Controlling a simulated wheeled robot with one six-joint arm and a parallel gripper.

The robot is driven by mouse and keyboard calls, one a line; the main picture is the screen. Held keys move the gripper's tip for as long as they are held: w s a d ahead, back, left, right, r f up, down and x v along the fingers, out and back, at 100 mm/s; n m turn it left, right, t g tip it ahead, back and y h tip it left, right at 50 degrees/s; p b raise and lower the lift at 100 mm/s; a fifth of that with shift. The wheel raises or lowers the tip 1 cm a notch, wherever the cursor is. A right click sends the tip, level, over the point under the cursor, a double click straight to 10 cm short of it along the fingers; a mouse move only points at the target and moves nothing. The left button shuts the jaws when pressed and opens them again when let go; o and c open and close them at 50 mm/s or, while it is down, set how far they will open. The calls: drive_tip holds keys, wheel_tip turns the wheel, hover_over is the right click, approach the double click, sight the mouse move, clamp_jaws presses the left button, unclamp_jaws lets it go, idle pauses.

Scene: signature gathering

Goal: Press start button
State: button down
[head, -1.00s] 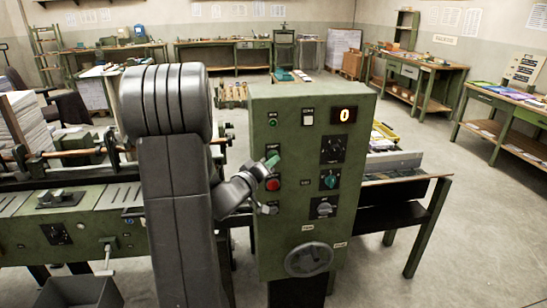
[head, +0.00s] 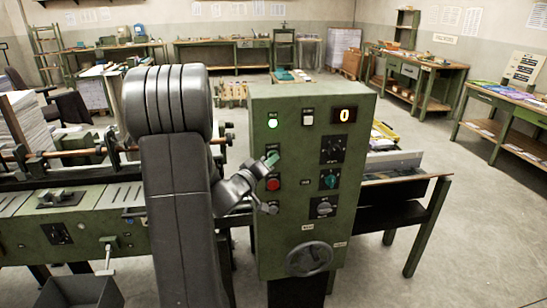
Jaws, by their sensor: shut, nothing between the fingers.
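The green control panel (head: 335,100) stands right of my arm. The green start button (head: 272,158) is near its left edge, above a red button (head: 273,184). My gripper (head: 264,168) is shut and empty. Its tip is at the start button and partly covers it; I cannot tell whether it touches. The display (head: 344,115) at the upper right shows 0.
The machine bed (head: 75,225) extends to the left, with a grey bin (head: 82,292) in front. Open floor (head: 460,220) lies to the right.

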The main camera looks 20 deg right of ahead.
drive_tip(key=shift+s, duration=0.15)
drive_tip(key=shift+s+a, duration=0.2)
drive_tip(key=shift+s, duration=0.45)
drive_tip(key=s, duration=0.2)
drive_tip(key=s+a, duration=0.1)
drive_tip(key=s, duration=0.2)
drive_tip(key=shift+b, duration=0.4)
drive_tip(key=shift+w, duration=0.15)
idle(0.3)
drive_tip(key=s, duration=0.2)
drive_tip(key=s+a+b, duration=0.1)
drive_tip(key=s, duration=0.1)
idle(0.6)
